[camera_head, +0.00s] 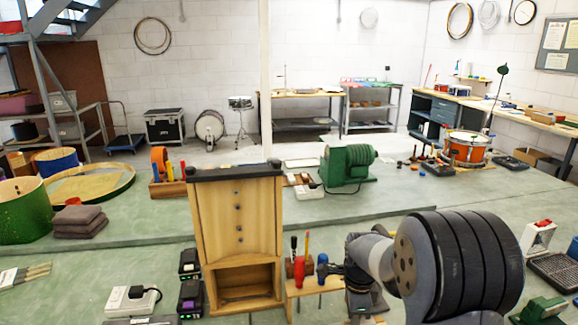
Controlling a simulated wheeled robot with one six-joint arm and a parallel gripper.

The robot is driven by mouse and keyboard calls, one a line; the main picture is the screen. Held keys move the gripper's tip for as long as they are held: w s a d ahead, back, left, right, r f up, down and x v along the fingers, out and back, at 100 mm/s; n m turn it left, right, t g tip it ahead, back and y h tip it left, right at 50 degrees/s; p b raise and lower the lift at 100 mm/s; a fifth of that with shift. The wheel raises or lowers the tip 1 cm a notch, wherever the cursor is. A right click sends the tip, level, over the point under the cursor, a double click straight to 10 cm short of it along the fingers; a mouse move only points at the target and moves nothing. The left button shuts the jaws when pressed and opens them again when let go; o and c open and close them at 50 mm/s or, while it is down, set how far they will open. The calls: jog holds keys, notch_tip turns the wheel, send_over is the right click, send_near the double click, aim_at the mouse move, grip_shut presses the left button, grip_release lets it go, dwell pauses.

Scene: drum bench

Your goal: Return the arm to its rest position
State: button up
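My arm reaches in from the lower right, with a large dark ribbed joint nearest the camera and a grey link bending down to its left. My gripper (362,303) is low in the picture, beside a small wooden tool rack (306,287). Its fingers are small and partly hidden, so I cannot tell whether they are open or hold anything.
A wooden cabinet (238,215) stands left of the rack. A green motor (348,165) sits behind, and an orange drum (466,148) is farther right. Black chargers (190,296), folded cloths (78,222) and a green drum (23,208) are left. Bare bench shows behind my arm.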

jog(key=shift+r, duration=0.1)
notch_tip(320, 180, up, 10)
notch_tip(320, 180, down, 10)
jog(key=shift+f, duration=0.1)
jog(key=n, duration=1.1)
jog(key=shift+p, duration=0.3)
jog(key=n, duration=0.6)
jog(key=shift+n, duration=0.4)
jog(key=n+p, duration=0.1)
jog(key=n, duration=0.4)
jog(key=shift+w+n, duration=0.1)
jog(key=shift+n, duration=0.2)
